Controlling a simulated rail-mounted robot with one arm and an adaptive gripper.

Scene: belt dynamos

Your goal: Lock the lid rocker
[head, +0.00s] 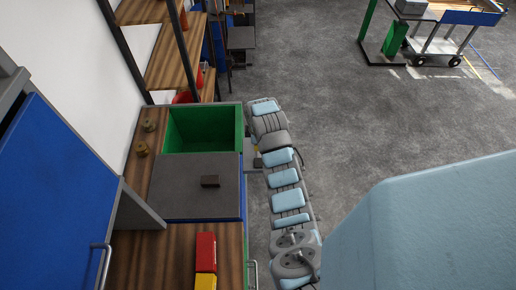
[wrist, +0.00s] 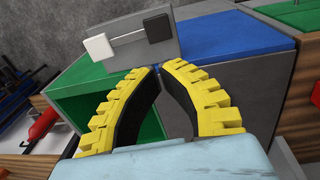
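The lid rocker shows in the wrist view as a bar with a white pad (wrist: 98,46) at its left end and a dark pad (wrist: 158,27) at its right end, on a grey panel (wrist: 190,33). My gripper (wrist: 158,69) has yellow ribbed fingers with black inner faces. Its tips nearly meet just below the panel, with nothing seen between them; contact with the panel cannot be told. My gripper is mostly hidden there.
An open green bin (head: 205,128) stands behind the lid, and a blue surface (wrist: 225,42) is at right in the wrist view. Red (head: 206,250) and yellow (head: 205,282) blocks lie on the wooden top. A cart (head: 436,42) stands far right. Open floor lies right of my arm.

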